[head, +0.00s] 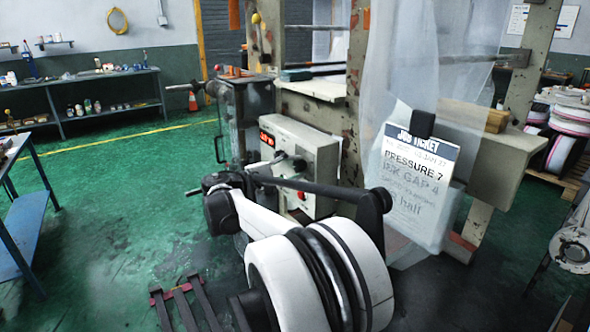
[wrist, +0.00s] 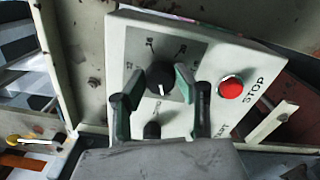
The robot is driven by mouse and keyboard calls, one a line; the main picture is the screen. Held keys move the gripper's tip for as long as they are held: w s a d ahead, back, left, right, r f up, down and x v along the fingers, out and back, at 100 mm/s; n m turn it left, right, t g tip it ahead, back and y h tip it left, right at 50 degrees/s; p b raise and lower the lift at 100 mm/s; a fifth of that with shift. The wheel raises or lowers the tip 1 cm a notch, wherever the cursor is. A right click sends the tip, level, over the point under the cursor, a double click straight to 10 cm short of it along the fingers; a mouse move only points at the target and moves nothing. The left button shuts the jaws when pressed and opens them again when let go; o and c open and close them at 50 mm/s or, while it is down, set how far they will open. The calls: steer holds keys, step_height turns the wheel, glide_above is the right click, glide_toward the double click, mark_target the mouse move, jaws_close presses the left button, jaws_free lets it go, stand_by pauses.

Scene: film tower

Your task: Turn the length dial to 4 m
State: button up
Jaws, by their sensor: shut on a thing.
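The length dial (wrist: 160,76) is a black round knob with a white pointer mark, on a dark grey plate of the light control panel (wrist: 215,62). The mark points toward the bottom of the wrist view.
A red STOP button (wrist: 230,87) sits right of the dial, and a second black knob (wrist: 152,130) sits below it. The panel has a red lit display (head: 266,137). A job ticket (head: 418,170) reading "PRESSURE 7" hangs to the right. Green floor is open at left.

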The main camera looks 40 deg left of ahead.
steer(key=shift+n, duration=0.8)
steer(key=o, duration=1.1)
steer(key=shift+s, duration=0.1)
steer(key=v, duration=1.2)
